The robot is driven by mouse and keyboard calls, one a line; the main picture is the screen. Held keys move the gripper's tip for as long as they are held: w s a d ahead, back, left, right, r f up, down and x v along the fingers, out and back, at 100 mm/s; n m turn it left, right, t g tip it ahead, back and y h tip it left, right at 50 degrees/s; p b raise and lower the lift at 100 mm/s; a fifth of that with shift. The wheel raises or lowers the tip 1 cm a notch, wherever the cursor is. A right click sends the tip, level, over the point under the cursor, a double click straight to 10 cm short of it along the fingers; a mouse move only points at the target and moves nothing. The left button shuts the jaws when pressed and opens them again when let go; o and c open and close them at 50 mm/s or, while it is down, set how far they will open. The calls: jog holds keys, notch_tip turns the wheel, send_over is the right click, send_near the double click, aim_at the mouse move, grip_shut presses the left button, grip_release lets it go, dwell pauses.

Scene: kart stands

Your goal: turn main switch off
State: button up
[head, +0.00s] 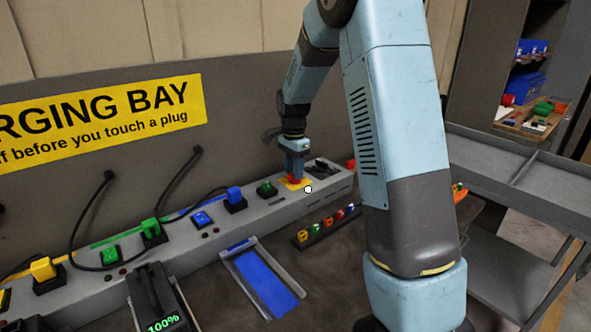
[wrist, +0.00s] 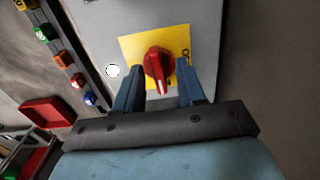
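The main switch is a red rotary knob on a yellow plate; it shows in the wrist view (wrist: 155,62) and, mostly covered by my gripper, in the head view (head: 294,180). A white line on the knob points toward my gripper's palm in the wrist view. Part of a dark mark shows on the plate's right side; the rest of the lettering is hidden. My gripper (wrist: 159,72) is open, one blue finger on each side of the knob, with some room beside the right finger. In the head view my gripper (head: 294,177) points down at the switch, at the grey strip's right end.
The grey strip (head: 215,225) carries green, blue and yellow plugs with black cables. A small rack of coloured pieces (head: 328,224) lies in front of it. A blue-floored tray (head: 265,282) and a charger reading 100% (head: 160,305) stand nearer. The wall is close behind.

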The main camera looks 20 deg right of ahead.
jog(key=shift+f, duration=0.25)
jog(key=shift+c, duration=0.4)
grip_shut()
